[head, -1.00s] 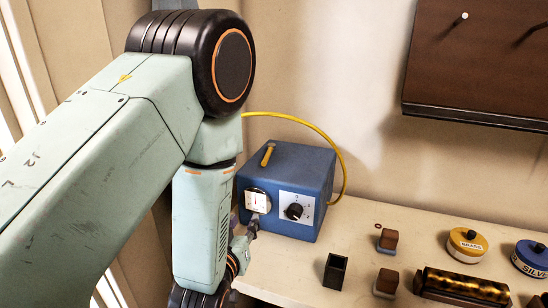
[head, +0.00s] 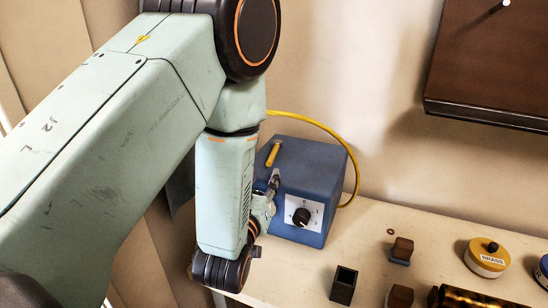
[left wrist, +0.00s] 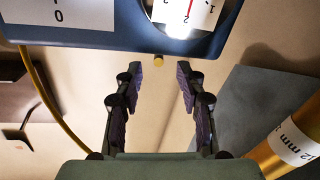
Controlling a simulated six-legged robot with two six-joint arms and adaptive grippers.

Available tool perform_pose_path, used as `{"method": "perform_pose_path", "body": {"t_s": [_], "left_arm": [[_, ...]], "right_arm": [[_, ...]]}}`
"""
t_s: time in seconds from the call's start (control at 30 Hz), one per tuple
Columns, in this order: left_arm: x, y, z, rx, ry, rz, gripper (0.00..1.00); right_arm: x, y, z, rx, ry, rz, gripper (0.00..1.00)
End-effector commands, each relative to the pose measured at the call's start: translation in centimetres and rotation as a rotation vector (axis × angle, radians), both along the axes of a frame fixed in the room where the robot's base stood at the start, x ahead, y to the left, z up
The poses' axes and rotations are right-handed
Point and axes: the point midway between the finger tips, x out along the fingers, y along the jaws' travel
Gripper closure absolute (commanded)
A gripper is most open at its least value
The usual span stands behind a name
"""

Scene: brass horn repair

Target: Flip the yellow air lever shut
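The yellow air lever (head: 273,154) stands up at a slant on top of the blue box (head: 318,172), near its left edge. In the left wrist view a small yellow end (left wrist: 158,60), probably the lever's tip, shows beyond the box edge (left wrist: 115,38). My left gripper (head: 274,180) is at the upper left of the box's front, just below the lever, and partly covers the gauge. In the left wrist view the left gripper (left wrist: 158,76) has its fingers apart, with the yellow end between and slightly beyond the tips. They look empty. My right gripper is out of view.
A yellow hose (head: 335,138) curves behind the box. The box front has a black knob (head: 301,217). A black open holder (head: 343,285), small brown blocks (head: 402,250) and a brass tin (head: 488,255) are on the bench to the right. A dark board (head: 490,70) hangs on the wall.

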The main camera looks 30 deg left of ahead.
Motion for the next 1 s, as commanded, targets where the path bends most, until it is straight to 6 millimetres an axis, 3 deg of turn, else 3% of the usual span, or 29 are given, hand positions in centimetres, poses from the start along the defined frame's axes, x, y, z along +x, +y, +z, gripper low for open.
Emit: {"method": "perform_pose_path", "body": {"t_s": [0.6,0.93,1.0], "left_arm": [[7.1,1.6,0.3,-0.001,-0.01,0.0,0.64],[7.8,1.8,0.3,0.001,-0.008,-0.001,0.64],[7.8,1.8,0.3,0.001,-0.008,-0.001,0.69]], "right_arm": [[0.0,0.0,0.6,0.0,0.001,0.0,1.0],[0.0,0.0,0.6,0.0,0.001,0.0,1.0],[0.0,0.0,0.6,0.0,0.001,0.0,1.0]]}}
